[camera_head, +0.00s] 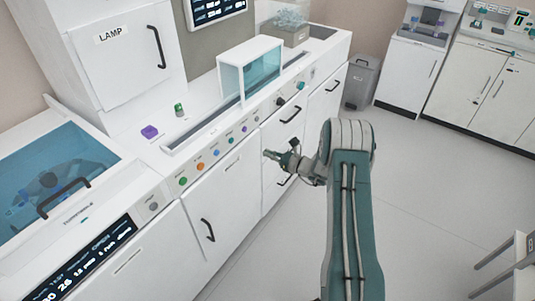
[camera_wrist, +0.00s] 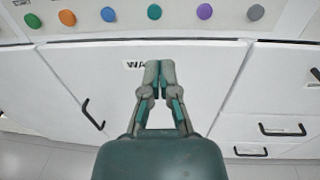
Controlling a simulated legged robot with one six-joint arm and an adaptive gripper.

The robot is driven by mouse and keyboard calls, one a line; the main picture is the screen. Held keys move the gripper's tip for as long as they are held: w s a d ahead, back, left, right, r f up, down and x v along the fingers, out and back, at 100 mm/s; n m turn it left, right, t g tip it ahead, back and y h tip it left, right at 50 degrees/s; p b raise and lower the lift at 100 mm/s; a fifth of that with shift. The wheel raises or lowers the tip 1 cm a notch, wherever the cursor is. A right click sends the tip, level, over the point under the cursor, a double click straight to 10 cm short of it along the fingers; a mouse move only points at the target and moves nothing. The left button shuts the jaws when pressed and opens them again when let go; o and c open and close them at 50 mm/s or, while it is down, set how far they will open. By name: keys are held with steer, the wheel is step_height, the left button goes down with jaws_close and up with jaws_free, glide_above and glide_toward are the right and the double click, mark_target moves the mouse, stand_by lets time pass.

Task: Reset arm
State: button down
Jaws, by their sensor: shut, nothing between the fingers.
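My gripper (camera_head: 272,155) shows in the head view at the end of my teal and grey arm, in front of the white cabinet fronts below the counter. In the wrist view my gripper (camera_wrist: 159,66) has its two fingertips together with nothing between them. Behind the fingertips is a white cabinet door (camera_wrist: 205,85) with a partly hidden label. The gripper appears apart from the door.
A row of coloured buttons (camera_head: 200,166) runs along the counter's front edge. A purple block (camera_head: 149,131) and a green block (camera_head: 179,109) sit on the counter. A clear-sided box (camera_head: 252,72) stands over the track. The floor (camera_head: 430,190) at right is open.

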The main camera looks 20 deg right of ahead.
steer(key=shift+d, duration=0.2)
steer(key=shift+a, duration=0.1)
steer(key=s+a+r+n+g+h, duration=0.1)
steer(key=s+a+r+n+g, duration=0.4)
steer(key=s+a+r+n, duration=0.4)
steer(key=s+a+r+n+g, duration=0.5)
steer(key=s+r+n, duration=0.15)
steer(key=r, duration=0.45)
steer(key=s+d+r+n+h, duration=0.1)
steer(key=s+r+n+h, duration=0.1)
steer(key=s, duration=0.6)
steer(key=s+d+r+n+t+h, duration=0.1)
steer(key=s+d+r+n+h, duration=0.1)
steer(key=s+n+h, duration=0.3)
steer(key=s+d+r+n+t+h, duration=0.1)
steer(key=s+n+h, duration=0.3)
steer(key=s, duration=0.7)
steer(key=shift+s+d+r+n, duration=0.25)
steer(key=shift+r+n, duration=0.4)
steer(key=shift+r, duration=0.25)
